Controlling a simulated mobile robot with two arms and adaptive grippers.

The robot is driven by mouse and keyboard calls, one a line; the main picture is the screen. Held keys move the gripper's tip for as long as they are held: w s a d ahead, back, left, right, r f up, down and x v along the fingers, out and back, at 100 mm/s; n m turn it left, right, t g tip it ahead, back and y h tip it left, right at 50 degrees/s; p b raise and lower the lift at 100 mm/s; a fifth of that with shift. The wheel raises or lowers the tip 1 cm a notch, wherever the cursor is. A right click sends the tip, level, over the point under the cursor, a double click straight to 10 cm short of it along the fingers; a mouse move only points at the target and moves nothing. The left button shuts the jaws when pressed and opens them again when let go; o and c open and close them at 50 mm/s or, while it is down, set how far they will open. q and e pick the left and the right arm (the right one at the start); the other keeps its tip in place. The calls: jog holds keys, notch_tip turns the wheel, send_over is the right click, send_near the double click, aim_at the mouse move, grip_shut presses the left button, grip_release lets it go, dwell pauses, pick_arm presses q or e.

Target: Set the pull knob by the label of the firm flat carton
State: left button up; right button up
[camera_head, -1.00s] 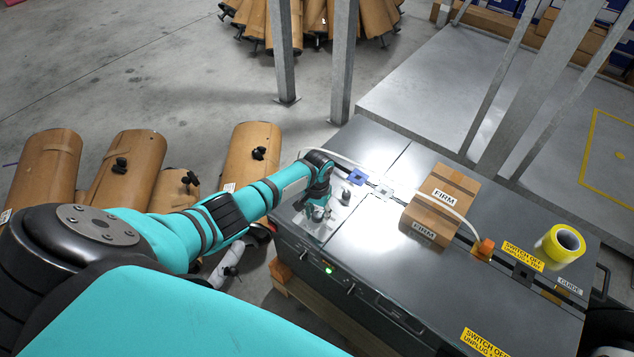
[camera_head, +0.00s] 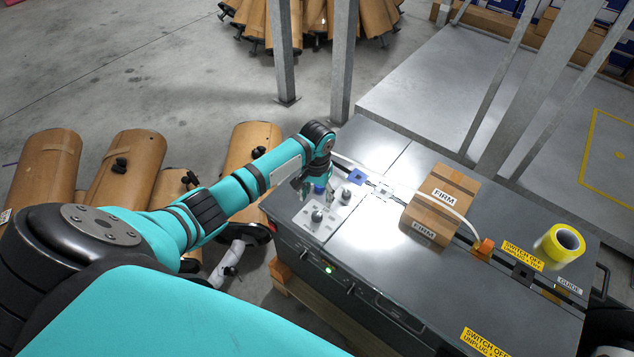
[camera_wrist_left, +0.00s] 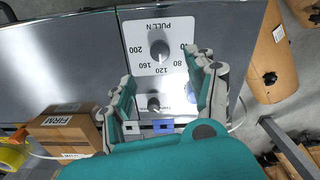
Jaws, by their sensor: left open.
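The pull knob (camera_head: 316,215) is a dark round knob on a white panel at the left end of the machine top. In the left wrist view the pull knob (camera_wrist_left: 159,50) sits under the "PULL N" print, ringed by numbers including 80, 120, 160 and 200; its exact setting is too small to read. The flat carton (camera_head: 440,203) is brown, labelled "FIRM", and lies right of the panel; it also shows in the left wrist view (camera_wrist_left: 72,130). My left gripper (camera_head: 316,191) is open and empty above the panel, apart from the pull knob.
A second knob (camera_head: 346,194) stands behind the pull knob. A yellow tape roll (camera_head: 560,245) lies at the right end. Grey posts (camera_head: 343,65) rise behind the machine.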

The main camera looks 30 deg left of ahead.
pick_arm(q)
jog(key=shift+r, duration=1.45)
jog(key=shift+f, duration=0.1)
